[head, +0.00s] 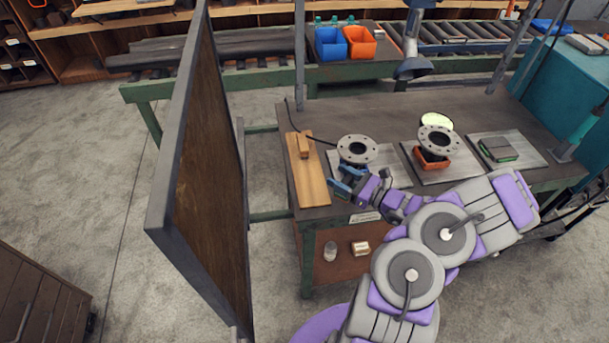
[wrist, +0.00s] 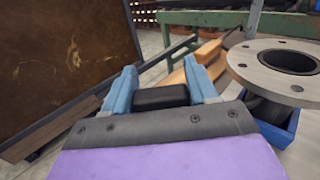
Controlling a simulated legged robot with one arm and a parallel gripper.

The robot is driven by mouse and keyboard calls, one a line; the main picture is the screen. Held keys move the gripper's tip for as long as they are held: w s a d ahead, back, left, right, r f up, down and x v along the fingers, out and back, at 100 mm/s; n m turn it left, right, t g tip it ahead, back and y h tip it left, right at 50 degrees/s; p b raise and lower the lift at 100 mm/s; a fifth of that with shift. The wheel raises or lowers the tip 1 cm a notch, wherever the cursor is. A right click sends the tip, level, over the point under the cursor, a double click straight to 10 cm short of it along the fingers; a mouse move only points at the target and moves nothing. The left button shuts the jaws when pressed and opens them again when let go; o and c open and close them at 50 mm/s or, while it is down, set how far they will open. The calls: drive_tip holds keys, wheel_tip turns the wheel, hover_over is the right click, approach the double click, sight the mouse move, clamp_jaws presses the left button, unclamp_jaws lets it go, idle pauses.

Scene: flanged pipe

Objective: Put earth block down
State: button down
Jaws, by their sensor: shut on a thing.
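My gripper (head: 346,181) is at the table's front edge, in front of the left flanged pipe. Its blue fingers also show in the wrist view (wrist: 162,88), closed on a dark block (wrist: 160,98). A little of the block's dark green side shows by the fingers in the head view (head: 341,194). The rest of it is hidden by the gripper.
A wooden board (head: 308,178) with a small wooden piece (head: 304,147) lies left of my gripper. A tall panel (head: 205,170) stands left of the table.

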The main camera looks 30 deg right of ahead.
drive_tip(key=s+a+f+b+x, duration=0.1)
drive_tip(key=a+b+x, duration=0.1)
drive_tip(key=x, duration=0.9)
drive_tip(key=f, duration=0.1)
drive_tip(key=d+f+b, duration=0.1)
drive_tip(key=d+f, duration=0.1)
drive_tip(key=f, duration=0.1)
drive_tip(key=shift+a+r, duration=0.15)
drive_tip(key=shift+a, duration=1.05)
drive_tip(key=c, duration=0.7)
unclamp_jaws()
drive_tip(key=shift+d, duration=0.1)
drive_tip(key=o, duration=0.4)
drive_tip(key=shift+d, duration=0.85)
drive_tip(key=shift+a, duration=0.6)
drive_tip(key=p+v, duration=0.2)
drive_tip(key=v, duration=0.8)
drive_tip(key=shift+s+d, duration=0.25)
drive_tip(key=shift+d, duration=0.15)
drive_tip(key=shift+s+d, duration=0.15)
drive_tip(key=shift+s, duration=0.5)
drive_tip(key=shift+d, duration=0.1)
